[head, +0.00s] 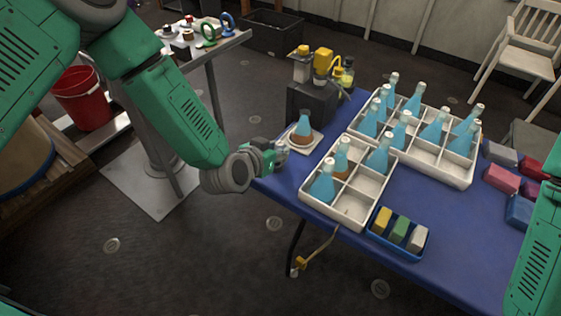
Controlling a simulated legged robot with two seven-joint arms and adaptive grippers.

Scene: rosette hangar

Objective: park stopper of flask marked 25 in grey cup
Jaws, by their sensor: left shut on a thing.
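A flask (304,124) with blue glass and brown liquid stands upright on a small white square stand (305,144) at the table's left corner. Its neck shows no pale stopper, unlike the flasks in the trays. Its marking is too small to read. My left gripper (281,151) is at the table's left edge, just left of and in front of this flask. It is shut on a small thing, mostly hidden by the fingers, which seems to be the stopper. I cannot make out the grey cup for sure. My right gripper is out of view; only my right arm shows.
Two white divided trays (336,212) (462,180) hold several stoppered flasks. A dark box (308,103) with yellow-topped bottles stands behind the flask. A blue tray (398,246) of coloured blocks lies in front. The blue tabletop (433,233) is bare right of it.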

